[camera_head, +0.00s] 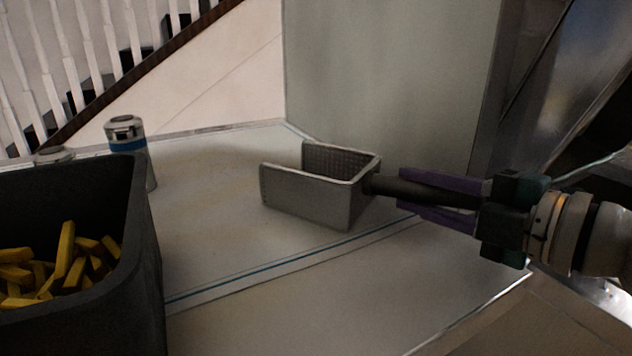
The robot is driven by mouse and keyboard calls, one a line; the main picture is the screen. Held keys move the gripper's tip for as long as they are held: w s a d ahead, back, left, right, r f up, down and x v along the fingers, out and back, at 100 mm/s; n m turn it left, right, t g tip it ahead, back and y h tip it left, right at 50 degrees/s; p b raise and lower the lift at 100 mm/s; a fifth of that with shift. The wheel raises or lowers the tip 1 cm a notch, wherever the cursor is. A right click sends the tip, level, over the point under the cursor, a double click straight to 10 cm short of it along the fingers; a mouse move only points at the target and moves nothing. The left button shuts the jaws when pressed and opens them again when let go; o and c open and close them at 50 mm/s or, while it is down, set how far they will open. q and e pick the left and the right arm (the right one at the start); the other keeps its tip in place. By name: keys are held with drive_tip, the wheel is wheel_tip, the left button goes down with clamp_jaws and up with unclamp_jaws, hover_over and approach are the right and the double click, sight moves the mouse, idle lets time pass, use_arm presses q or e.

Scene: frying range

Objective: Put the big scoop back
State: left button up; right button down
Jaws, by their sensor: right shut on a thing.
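The big scoop (312,198) is a grey metal box-like scoop with an open top and a dark handle (420,190). It is at the middle of the head view, over the light counter; I cannot tell whether its underside touches the surface. My right gripper (430,197), with purple fingers, comes in from the right and is shut on the handle. The scoop's bowl points left, away from the gripper, and looks roughly level. My left gripper is not in view.
A dark bin (145,240) with yellow fries (65,258) stands at the left front. A metal shaker-like canister (130,150) with a blue band stands behind it. The counter (215,215) between bin and scoop is clear. A grey panel (390,80) rises behind the scoop.

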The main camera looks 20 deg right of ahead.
drive_tip(key=shift+f, duration=0.35)
idle(0.4)
drive_tip(key=c, duration=0.5)
unclamp_jaws()
drive_tip(key=b+v, duration=0.1)
drive_tip(key=v, duration=0.9)
drive_tip(key=shift+f+b, duration=0.1)
drive_tip(key=shift+b, duration=0.2)
